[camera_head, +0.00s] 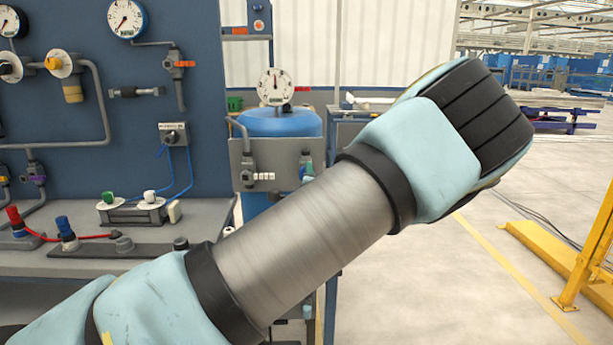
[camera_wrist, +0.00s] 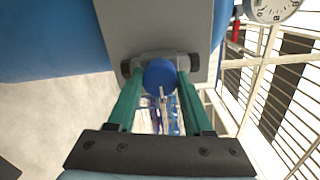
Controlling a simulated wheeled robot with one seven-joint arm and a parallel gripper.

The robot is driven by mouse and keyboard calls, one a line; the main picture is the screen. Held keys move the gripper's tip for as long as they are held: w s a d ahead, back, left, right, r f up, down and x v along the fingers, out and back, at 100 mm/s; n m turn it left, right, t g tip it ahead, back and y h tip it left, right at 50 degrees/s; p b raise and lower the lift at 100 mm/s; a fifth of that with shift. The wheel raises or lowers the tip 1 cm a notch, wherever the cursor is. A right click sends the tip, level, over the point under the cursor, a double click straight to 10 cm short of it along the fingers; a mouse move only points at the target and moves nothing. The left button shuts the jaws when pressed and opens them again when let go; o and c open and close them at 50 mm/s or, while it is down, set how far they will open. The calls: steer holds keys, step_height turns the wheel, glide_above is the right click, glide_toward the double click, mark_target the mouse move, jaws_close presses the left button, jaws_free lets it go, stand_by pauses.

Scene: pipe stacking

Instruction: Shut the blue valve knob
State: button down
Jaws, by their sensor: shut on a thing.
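The blue valve knob (camera_wrist: 160,75) is a round blue cap in front of a grey panel (camera_wrist: 157,25) in the wrist view. The fingers are shut on the knob. How far the knob is turned cannot be told. In the head view my arm crosses the picture, and I cannot make out the gripper clearly. A grey panel (camera_head: 270,148) stands before a blue tank (camera_head: 278,122) there.
A blue wall panel (camera_head: 60,110) with gauges and pipes stands at the left. Below it a grey bench (camera_head: 90,262) bears several fittings. A yellow metal frame (camera_head: 545,245) stands on the floor at the right. Open floor (camera_head: 470,285) lies between.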

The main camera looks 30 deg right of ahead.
steer(key=shift+m, duration=0.4)
steer(key=shift+c, duration=1.5)
jaws_free()
steer(key=shift+s, duration=0.1)
steer(key=b+v, duration=0.2)
steer(key=v, duration=0.8)
steer(key=shift+s+a, duration=0.2)
steer(key=shift+s, duration=0.1)
